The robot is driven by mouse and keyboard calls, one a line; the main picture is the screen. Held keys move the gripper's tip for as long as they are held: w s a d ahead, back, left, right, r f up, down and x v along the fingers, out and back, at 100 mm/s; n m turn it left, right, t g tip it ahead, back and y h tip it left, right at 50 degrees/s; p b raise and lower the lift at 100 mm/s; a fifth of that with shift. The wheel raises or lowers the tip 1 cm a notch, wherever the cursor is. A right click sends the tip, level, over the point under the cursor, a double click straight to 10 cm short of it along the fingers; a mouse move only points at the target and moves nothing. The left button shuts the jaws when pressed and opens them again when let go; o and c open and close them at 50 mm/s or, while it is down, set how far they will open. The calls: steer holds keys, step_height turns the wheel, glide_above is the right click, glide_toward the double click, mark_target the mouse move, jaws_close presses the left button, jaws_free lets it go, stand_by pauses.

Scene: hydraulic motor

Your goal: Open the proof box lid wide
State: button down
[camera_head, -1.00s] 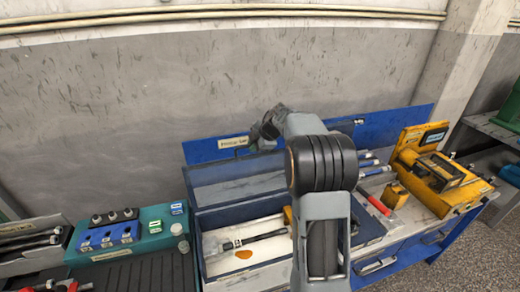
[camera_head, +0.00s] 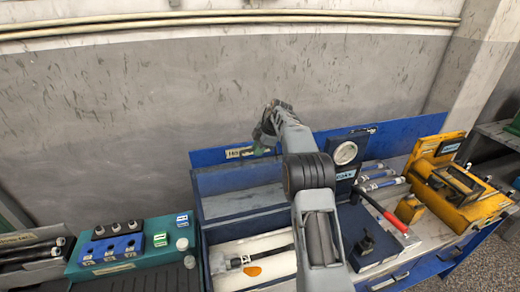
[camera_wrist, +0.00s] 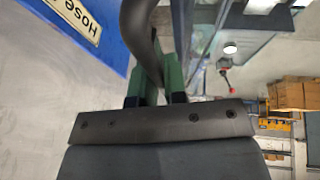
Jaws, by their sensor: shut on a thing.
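The proof box appears to be the blue-edged box (camera_head: 207,262) with a white inside, at the lower middle of the head view. Its see-through lid (camera_head: 232,182) stands raised along the back edge, in front of the blue backboard. My gripper (camera_head: 268,128) is above the lid, near the backboard top, small and partly hidden by my arm. In the wrist view, my gripper (camera_wrist: 158,88) has its green fingers shut around a dark curved bar (camera_wrist: 140,35), apparently the lid handle. A clear panel (camera_wrist: 205,35) lies just right of the fingers.
The blue backboard (camera_head: 420,130) carries a label. A round gauge (camera_head: 345,153) and a red-handled lever (camera_head: 385,212) stand right of the box. A yellow unit (camera_head: 455,190) is farther right. A teal control block (camera_head: 135,245) stands close left.

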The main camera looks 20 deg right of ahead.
steer(key=shift+a+f, duration=0.1)
steer(key=shift+f, duration=0.1)
steer(key=c, duration=1.2)
jaws_free()
steer(key=v, duration=1.2)
steer(key=shift+r, duration=0.15)
